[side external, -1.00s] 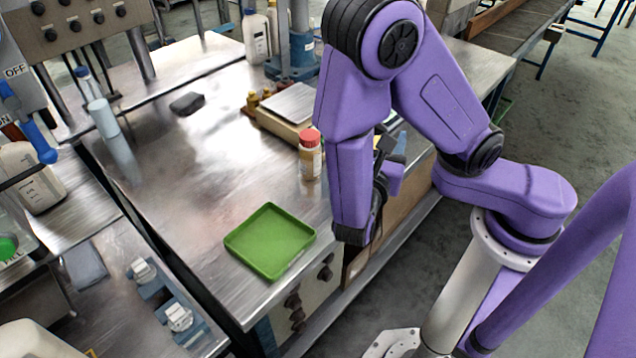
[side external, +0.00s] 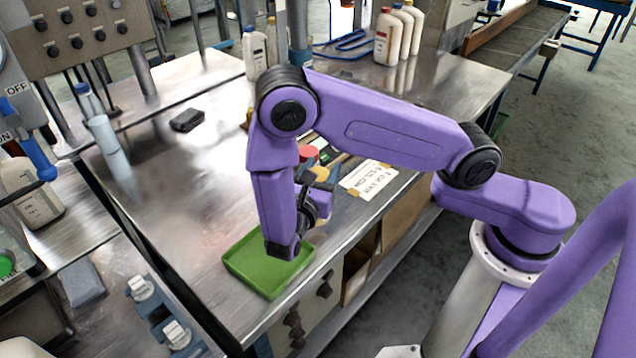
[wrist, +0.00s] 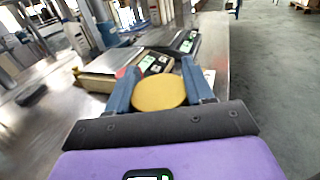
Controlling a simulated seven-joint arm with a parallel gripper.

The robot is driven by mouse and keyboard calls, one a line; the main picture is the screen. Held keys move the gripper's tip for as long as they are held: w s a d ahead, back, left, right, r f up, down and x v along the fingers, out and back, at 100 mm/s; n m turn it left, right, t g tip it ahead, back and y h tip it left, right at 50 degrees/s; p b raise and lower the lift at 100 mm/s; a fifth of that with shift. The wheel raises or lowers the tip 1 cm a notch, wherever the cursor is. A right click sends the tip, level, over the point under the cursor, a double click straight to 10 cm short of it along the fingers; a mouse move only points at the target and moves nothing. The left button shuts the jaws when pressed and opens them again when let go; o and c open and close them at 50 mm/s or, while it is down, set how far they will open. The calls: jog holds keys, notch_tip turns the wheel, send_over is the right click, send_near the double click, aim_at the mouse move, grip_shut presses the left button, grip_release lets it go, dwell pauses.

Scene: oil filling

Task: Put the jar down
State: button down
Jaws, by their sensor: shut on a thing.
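My gripper (wrist: 160,88) is shut on the jar (wrist: 160,94), whose round yellow top shows between the two blue fingers in the wrist view. My forearm covers part of the tray. I cannot tell how high the jar is above the table.
A red-lidded jar (side external: 309,154) stands behind, partly hidden by my arm. A paper label (side external: 368,178) lies to the right. Several white bottles (side external: 391,38) stand at the back. A dark block (side external: 187,120) lies on the left, with bare metal table around it.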

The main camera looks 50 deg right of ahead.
jog(key=shift+w+f, duration=0.35)
jog(key=shift+f, duration=0.1)
jog(key=shift+a+f, duration=0.1)
jog(key=shift+f, duration=1.45)
jog(key=shift+c, duration=2.2)
grip_release()
jog(key=shift+f, duration=0.15)
